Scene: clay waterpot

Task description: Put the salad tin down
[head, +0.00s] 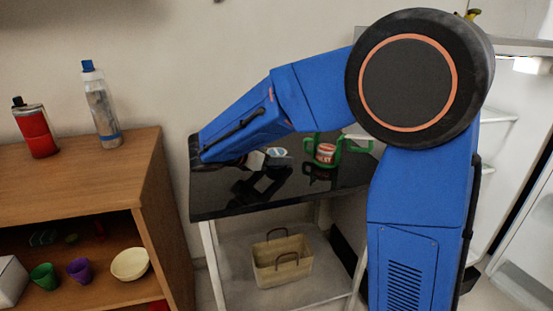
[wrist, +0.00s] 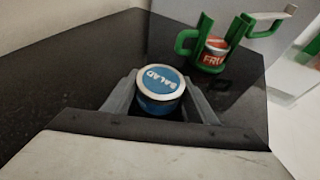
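In the head view the tin (head: 278,153) shows at the end of my arm, over the glossy black tabletop (head: 225,200). My gripper (head: 257,160) is partly hidden there by my arm. I cannot tell whether the tin's base touches the tabletop.
A green holder (head: 341,146) with a red-and-white fruit tin (head: 325,153) stands right of my gripper. A basket (head: 282,262) sits on the shelf below. A wooden cabinet (head: 80,175) with bottles stands at left. The tabletop's left part is clear.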

